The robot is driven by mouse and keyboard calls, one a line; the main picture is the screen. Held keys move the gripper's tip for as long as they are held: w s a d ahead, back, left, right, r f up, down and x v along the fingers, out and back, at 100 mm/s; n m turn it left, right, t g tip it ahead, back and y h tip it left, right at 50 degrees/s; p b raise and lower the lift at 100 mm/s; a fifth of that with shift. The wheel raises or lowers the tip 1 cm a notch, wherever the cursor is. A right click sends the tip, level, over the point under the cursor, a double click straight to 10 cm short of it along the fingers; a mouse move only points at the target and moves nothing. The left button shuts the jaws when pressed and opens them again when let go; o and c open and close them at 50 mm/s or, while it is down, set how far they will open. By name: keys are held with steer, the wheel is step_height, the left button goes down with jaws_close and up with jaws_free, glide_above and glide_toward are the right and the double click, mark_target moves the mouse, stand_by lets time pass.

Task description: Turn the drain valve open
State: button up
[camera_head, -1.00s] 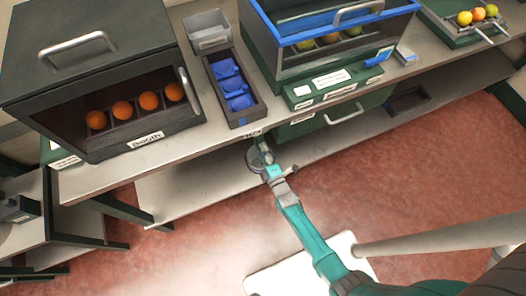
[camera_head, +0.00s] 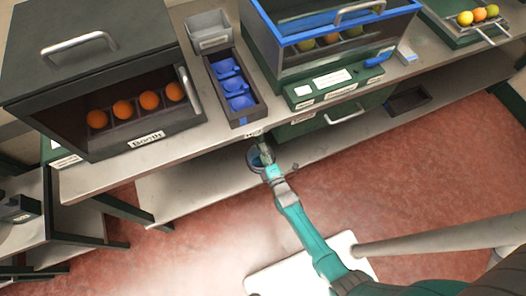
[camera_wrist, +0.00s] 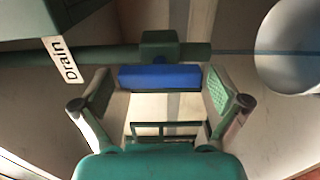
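The drain valve's blue handle (camera_wrist: 160,77) is a short bar lying along the dark green pipe (camera_wrist: 95,56) in the wrist view. A white "Drain" label (camera_wrist: 65,60) hangs at the left. My gripper (camera_wrist: 158,88) is open, one finger near each end of the handle; I cannot tell if either touches it. A thin blue line (camera_wrist: 260,52), like water, runs from the pipe's right end toward a pale round vessel (camera_wrist: 292,45). In the head view my gripper (camera_head: 265,160) is at the bench's front edge and hides the valve.
A round bucket (camera_head: 252,160) with blue inside stands on the lower shelf (camera_head: 190,192) beside my gripper. Above are the booth (camera_head: 150,138) with oranges, a black tray (camera_head: 243,121) of blue cups and a blue-rimmed tank (camera_head: 285,55). The red floor (camera_head: 440,160) is clear at right.

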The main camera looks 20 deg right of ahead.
steer(key=s, duration=1.2)
stand_by(0.6)
steer(key=s+r+m+g, duration=0.2)
steer(key=s+r+m, duration=0.85)
steer(key=s, duration=0.75)
steer(key=s+r+m, duration=0.4)
steer(key=r, duration=0.6)
steer(key=s+r+m+g, duration=0.1)
steer(key=s+r+m, duration=0.2)
steer(key=r, duration=0.8)
steer(key=shift+s+d+r+m, duration=0.25)
steer(key=shift+s+r+m, duration=0.1)
steer(key=shift+s, duration=0.5)
